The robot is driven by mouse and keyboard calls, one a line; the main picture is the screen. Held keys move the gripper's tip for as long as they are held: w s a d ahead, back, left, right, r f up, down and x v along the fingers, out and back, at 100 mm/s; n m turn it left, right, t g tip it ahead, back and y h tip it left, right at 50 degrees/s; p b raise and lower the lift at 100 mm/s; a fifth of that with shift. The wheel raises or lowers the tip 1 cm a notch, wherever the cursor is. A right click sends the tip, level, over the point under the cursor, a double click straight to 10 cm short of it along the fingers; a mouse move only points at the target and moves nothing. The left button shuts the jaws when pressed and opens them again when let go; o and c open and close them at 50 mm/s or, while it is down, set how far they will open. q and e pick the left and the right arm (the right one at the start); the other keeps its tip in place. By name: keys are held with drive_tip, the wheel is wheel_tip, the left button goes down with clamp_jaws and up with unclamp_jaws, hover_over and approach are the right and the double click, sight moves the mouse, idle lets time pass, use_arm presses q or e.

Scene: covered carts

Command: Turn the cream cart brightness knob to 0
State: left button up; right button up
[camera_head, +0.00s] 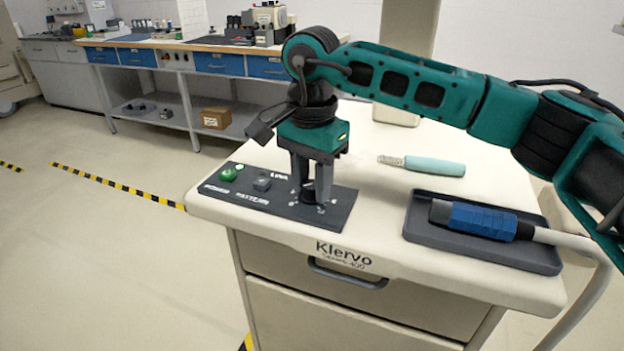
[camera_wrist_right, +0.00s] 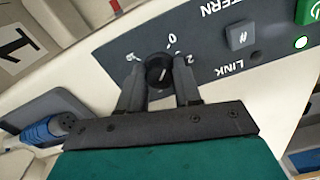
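The cream cart (camera_head: 380,255) carries a dark control panel (camera_head: 245,200) on its top's front left. My right gripper (camera_head: 312,196) points down over the panel's right end, its fingers on either side of the dark round brightness knob (camera_head: 308,190). In the right wrist view the knob (camera_wrist_right: 158,72) sits between the fingertips (camera_wrist_right: 160,82), which appear to touch its sides. A short light pointer mark shows on the knob, but I cannot tell exactly which number it meets. The scale's 0 (camera_wrist_right: 172,40) and 2 (camera_wrist_right: 190,58) show beside it. My left gripper is not in view.
The panel also has a green power button (camera_head: 228,174) and a grey pattern button (camera_head: 262,183). A dark tray (camera_head: 480,250) with a blue-handled probe (camera_head: 475,220) lies to the right. A pale green handpiece (camera_head: 432,165) lies behind. A workbench (camera_head: 170,45) stands at the back left.

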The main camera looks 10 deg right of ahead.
sight(312, 184)
drive_tip(key=o, duration=0.4)
drive_tip(key=shift+o, duration=0.2)
wheel_tip(312, 184, up, 13)
drive_tip(key=p, duration=0.1)
idle(0.5)
